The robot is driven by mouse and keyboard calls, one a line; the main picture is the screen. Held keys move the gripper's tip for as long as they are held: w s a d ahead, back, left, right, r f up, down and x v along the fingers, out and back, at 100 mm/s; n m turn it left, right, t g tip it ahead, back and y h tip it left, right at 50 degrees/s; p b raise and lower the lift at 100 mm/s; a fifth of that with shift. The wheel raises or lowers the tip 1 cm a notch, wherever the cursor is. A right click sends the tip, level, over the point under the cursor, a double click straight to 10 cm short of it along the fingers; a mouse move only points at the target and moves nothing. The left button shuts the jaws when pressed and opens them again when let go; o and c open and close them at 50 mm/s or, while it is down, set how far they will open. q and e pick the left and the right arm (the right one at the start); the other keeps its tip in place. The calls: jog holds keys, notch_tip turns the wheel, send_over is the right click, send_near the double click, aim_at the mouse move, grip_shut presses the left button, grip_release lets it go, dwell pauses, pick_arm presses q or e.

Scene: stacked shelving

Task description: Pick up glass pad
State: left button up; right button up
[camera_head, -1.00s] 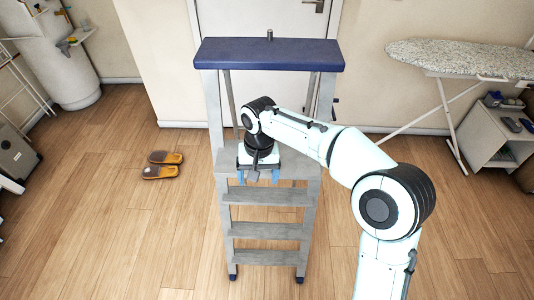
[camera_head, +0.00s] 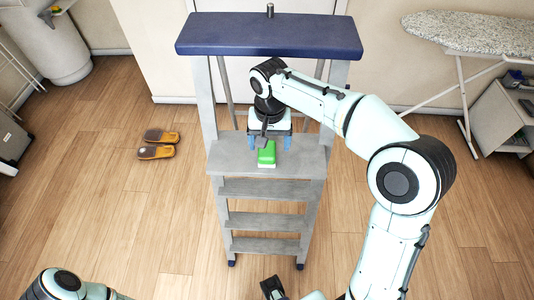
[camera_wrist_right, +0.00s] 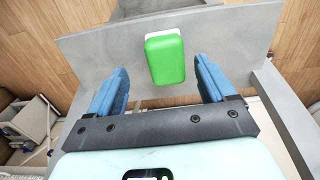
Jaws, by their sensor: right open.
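The glass pad (camera_head: 266,154) is a small green block with a white edge. It lies on the grey upper step of the stepladder (camera_head: 226,158). In the right wrist view the pad (camera_wrist_right: 166,59) shows whole, between the lines of the blue fingers and a little beyond their tips. My right gripper (camera_head: 269,143) is open and empty, above the step and just behind the pad in the head view; it also shows in the right wrist view (camera_wrist_right: 161,80). I see no contact with the pad.
The ladder's blue top (camera_head: 270,35) stands behind my right gripper, with grey side rails on both sides. An ironing board (camera_head: 470,33) stands at right. The step around the pad is clear.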

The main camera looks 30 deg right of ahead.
aim_at(267, 151)
jog(key=shift+w+a+f+b, duration=0.15)
jog(key=shift+f+b, duration=0.05)
jog(key=shift+f, duration=1.35)
jog(key=shift+w+a+f+b, duration=0.1)
jog(key=shift+f+b, duration=0.05)
jog(key=shift+f, duration=1.35)
jog(key=c, duration=1.1)
jog(key=shift+c, duration=0.2)
jog(key=shift+r, duration=0.15)
jog(key=shift+r, duration=0.6)
notch_tip(267, 151, up, 2)
jog(key=shift+r+p, duration=0.1)
jog(key=shift+p, duration=0.2)
jog(key=s+a+b, duration=0.2)
jog(key=s+a, duration=0.7)
jog(key=s, duration=0.6)
jog(key=shift+s+a, duration=0.2)
